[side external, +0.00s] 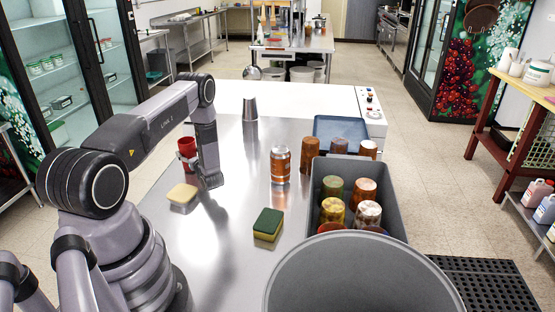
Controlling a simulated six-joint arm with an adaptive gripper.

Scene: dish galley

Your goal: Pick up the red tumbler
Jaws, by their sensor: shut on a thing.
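The red tumbler (187,146) is at the left part of the steel counter, just left of my wrist. My gripper (188,158) is shut on it, with dark finger parts across its lower side. The tumbler looks upright. My wrist hides part of the grip, and I cannot tell whether the tumbler's base touches the counter.
A pale yellow sponge (183,194), a green-and-yellow sponge (268,224), a copper-and-silver tumbler (280,165) and a steel cup (250,108) stand apart on the counter (225,250). A grey crate (316,190) with several tumblers, a blue tray (327,126) and a large grey bin (290,262) are to the right.

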